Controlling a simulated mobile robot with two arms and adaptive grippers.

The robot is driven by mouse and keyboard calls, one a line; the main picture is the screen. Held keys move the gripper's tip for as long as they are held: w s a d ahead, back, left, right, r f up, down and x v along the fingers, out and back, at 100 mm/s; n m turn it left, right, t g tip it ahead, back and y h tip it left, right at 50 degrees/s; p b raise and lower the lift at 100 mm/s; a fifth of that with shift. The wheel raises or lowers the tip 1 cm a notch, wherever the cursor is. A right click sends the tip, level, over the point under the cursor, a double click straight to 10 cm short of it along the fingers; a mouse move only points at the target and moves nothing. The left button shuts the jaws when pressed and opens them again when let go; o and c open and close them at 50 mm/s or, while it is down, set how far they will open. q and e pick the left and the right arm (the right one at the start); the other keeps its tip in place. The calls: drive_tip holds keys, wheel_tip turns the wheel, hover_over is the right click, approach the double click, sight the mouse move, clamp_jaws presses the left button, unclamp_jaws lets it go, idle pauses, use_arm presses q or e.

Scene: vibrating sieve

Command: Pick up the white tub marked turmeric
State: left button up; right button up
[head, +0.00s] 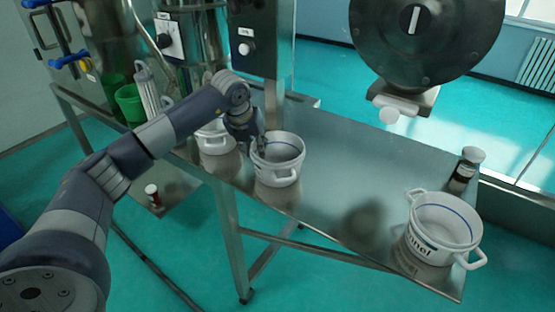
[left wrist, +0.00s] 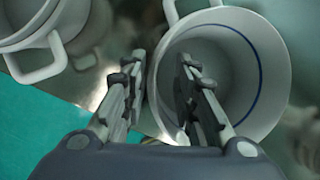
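A white tub with a blue line inside (head: 284,167) stands on the steel table mid-view; no label on it is readable. My left gripper (head: 258,148) is at its left rim. In the left wrist view my gripper (left wrist: 161,62) is open, one finger outside the tub (left wrist: 270,75) and one inside its mouth, with the wall between them. I cannot tell whether they touch it. A second white tub (head: 217,144) is just left, partly behind my arm. A third (head: 446,226) stands at the right, its dark lettering ending "nel". My right gripper is out of view.
The steel table (head: 335,160) is clear between the middle and right tubs. A dark jar with a white lid (head: 464,168) stands at the right edge. A machine's round metal housing (head: 425,35) hangs above the back. A green container (head: 130,104) is at the left.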

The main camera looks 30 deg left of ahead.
use_arm(q)
drive_tip(key=shift+c, duration=0.6)
clamp_jaws()
drive_tip(key=shift+r, duration=0.1)
